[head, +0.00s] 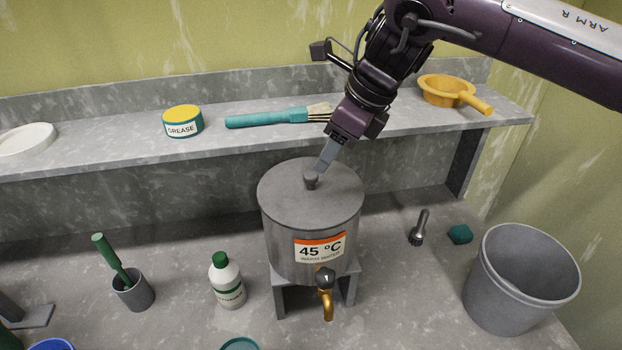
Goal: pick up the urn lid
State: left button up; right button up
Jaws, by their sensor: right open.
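The urn (285,235) is a grey metal drum on a stand, with a "45 °C" label and a brass tap at its front. Its flat grey urn lid (285,187) lies on top, with a dark knob (310,177) in the middle. My right gripper (323,170) reaches down from the upper right, with its fingertips at or just above the knob. It is open; whether the fingers stand around the knob or touch it I cannot tell. My left gripper is not in view.
A shelf (90,150) behind the urn carries a grease tin (183,121), a teal brush (270,117) and a yellow ladle (447,91). A green-capped bottle (228,283) stands left of the urn. A grey pail (519,285) stands at right.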

aim_at(313, 175)
jog(key=shift+s+a+f+p, duration=0.15)
jog(key=shift+a+f+p, duration=0.6)
jog(key=shift+f+p, duration=0.35)
jog(key=p+x, duration=0.1)
jog(key=x, duration=0.1)
jog(key=shift+a+f, duration=0.2)
jog(key=shift+f, duration=0.1)
jog(key=shift+w+a+f+p, duration=0.2)
jog(key=shift+w+f+p, duration=0.15)
jog(key=shift+f, duration=0.3)
grip_shut()
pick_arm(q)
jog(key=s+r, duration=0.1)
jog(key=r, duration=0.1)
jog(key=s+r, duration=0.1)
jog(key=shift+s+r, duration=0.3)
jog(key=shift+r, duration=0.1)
